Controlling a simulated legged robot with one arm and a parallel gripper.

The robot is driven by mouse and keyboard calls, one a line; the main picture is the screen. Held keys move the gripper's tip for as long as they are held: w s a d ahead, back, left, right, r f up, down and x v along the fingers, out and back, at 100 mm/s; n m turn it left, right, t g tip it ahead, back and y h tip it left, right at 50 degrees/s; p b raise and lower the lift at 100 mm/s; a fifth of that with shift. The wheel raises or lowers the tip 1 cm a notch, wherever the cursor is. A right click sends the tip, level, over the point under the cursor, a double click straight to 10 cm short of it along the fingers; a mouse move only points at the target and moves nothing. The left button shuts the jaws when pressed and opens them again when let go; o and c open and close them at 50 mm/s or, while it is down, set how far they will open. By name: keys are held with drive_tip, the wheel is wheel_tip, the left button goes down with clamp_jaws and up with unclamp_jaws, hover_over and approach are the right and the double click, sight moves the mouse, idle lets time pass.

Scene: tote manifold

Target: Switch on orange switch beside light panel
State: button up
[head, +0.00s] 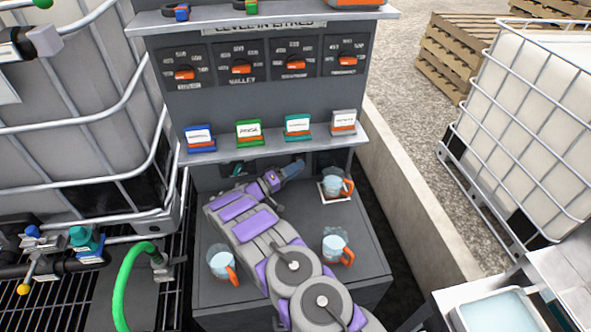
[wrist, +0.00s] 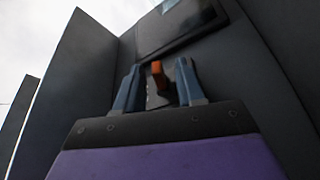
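In the wrist view, a small orange switch (wrist: 157,72) stands on a grey mount on a dark wall, below a dark framed panel (wrist: 182,24) that looks like the light panel. My gripper (wrist: 160,65) is open, and the switch shows between its two blue-grey fingers. I cannot tell whether either finger touches it. In the head view, my gripper (head: 293,169) reaches under the lower shelf of the grey station. The switch and the light panel are hidden there.
The lower shelf (head: 270,149) carries several coloured label cards above my gripper. Glass jugs with orange handles stand on the counter: one (head: 334,183) right of my gripper, one (head: 336,249) nearer, one (head: 222,265) at left. Orange dials (head: 241,69) line the upper board.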

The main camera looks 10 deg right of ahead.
drive_tip(key=shift+a, duration=0.15)
drive_tip(key=shift+d, duration=0.5)
drive_tip(key=c, duration=0.5)
clamp_jaws()
drive_tip(key=shift+a, duration=0.1)
wheel_tip(320, 180, up, 3)
drive_tip(key=n+y+p, duration=0.1)
drive_tip(key=n, duration=0.2)
drive_tip(key=n+g+y+p, duration=0.1)
drive_tip(key=n, duration=0.2)
drive_tip(key=n+y+p, duration=0.1)
drive_tip(key=n, duration=0.2)
drive_tip(key=shift+a+n+y, duration=0.15)
drive_tip(key=shift+n+y, duration=0.15)
drive_tip(key=shift+g+p, duration=0.3)
